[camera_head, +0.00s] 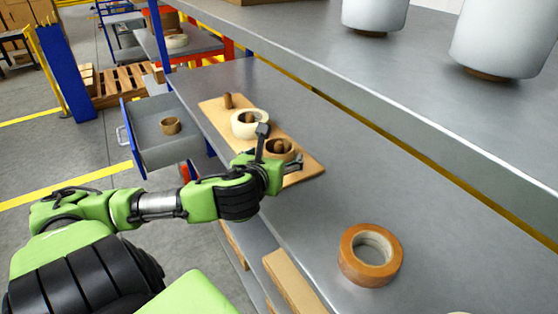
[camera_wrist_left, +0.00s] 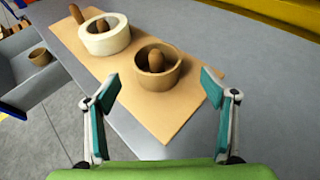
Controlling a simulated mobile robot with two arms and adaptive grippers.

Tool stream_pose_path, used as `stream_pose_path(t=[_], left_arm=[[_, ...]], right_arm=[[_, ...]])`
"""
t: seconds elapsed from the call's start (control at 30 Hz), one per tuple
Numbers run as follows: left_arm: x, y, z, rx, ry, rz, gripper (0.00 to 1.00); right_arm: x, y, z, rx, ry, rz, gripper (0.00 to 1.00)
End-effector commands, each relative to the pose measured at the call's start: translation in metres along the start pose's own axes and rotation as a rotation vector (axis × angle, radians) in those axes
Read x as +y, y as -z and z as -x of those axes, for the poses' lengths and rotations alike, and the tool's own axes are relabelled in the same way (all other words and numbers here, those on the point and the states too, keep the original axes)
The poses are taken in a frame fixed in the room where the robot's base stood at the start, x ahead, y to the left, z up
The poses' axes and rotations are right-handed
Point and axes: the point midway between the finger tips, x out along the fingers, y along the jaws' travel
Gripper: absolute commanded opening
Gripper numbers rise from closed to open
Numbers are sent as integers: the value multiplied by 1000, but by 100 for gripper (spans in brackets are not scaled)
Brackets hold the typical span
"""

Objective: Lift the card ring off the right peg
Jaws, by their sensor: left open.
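The card ring (camera_wrist_left: 176,73) is a brown cardboard ring that sits on the wooden peg board (camera_wrist_left: 157,113), around the right peg (camera_wrist_left: 156,61). In the head view the card ring (camera_head: 291,150) is partly hidden behind my left gripper (camera_head: 279,148). In the left wrist view my left gripper (camera_wrist_left: 163,85) is open and empty. Its two fingers stand apart, one on each side of the ring in the picture, and the ring appears a little beyond the fingertips. My right gripper is not in view.
A white tape roll (camera_head: 238,127) sits around the middle peg, and the left peg (camera_head: 228,101) is bare. An orange tape roll (camera_head: 347,262) lies on the grey bench. An open drawer (camera_head: 157,152) at left holds a small brown ring (camera_head: 171,126). A shelf with white rolls overhangs the back.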

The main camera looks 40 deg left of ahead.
Motion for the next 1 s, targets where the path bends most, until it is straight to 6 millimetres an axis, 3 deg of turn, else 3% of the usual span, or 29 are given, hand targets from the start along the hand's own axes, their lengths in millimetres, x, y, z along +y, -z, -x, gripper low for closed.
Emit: stream_pose_path(t=[0.07, 0.17, 0.37, 0.63, 0.97, 1.0], left_arm=[[1, -2, -14, 0, -2, 3, 77], [0, -2, -24, 0, -1, 2, 77], [2, 0, -37, 2, -1, 2, 77], [6, 0, -74, -1, 0, 2, 77], [6, 2, -81, 0, 1, -1, 77], [6, 2, -81, 0, 1, -1, 66]], right_arm=[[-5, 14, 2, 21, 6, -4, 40], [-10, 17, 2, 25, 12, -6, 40], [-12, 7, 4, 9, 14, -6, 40], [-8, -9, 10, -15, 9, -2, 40], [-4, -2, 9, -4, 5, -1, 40], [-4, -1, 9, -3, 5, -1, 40]])
